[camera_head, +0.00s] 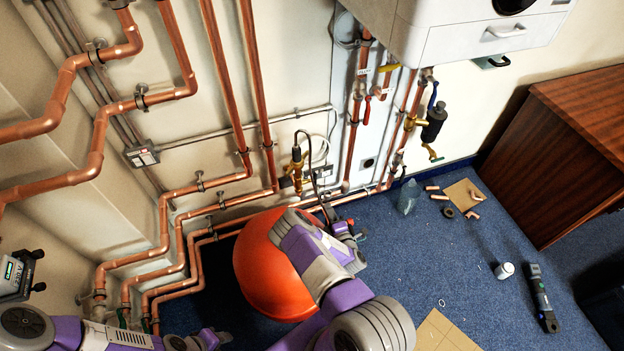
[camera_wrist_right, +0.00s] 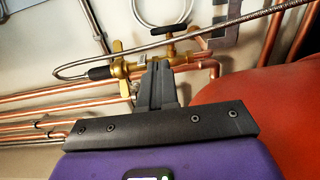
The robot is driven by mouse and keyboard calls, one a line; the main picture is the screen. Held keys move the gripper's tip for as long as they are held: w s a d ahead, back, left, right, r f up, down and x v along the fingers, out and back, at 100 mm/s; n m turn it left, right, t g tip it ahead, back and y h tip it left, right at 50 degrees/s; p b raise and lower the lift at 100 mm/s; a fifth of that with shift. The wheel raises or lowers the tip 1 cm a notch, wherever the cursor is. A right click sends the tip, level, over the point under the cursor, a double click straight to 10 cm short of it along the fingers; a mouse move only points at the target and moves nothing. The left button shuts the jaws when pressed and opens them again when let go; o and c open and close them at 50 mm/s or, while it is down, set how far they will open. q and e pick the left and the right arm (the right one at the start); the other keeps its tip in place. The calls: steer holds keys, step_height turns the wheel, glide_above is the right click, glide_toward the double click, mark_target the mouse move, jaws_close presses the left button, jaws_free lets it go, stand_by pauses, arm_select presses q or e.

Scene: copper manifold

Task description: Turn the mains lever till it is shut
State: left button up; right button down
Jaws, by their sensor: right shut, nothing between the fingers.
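Several valve handles show in the head view; I cannot tell for sure which one is the mains lever. A brass valve assembly (camera_head: 297,170) with a braided hose stands low on the wall, and its brass body shows close up in the right wrist view (camera_wrist_right: 130,67). A yellow lever (camera_head: 389,68), a red lever (camera_head: 367,110) and a blue lever (camera_head: 432,96) are on the pipes under the white unit. My right gripper (camera_head: 350,238) is by the orange ball, its black fingers (camera_wrist_right: 160,75) shut and empty in front of the brass valve. My left gripper (camera_head: 211,339) is low at left, its fingers unclear.
A large orange ball (camera_head: 268,275) is beside my right arm. Copper pipes (camera_head: 182,240) run along the wall and floor. A white unit (camera_head: 480,35) hangs above, and a wooden cabinet (camera_head: 555,150) stands at right. Loose fittings, a bottle (camera_head: 504,270) and a tool (camera_head: 541,298) lie on blue carpet.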

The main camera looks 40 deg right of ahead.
mark_target(314, 177)
steer(key=b+x, duration=0.4)
steer(key=x, duration=0.8)
steer(key=shift+w, duration=0.4)
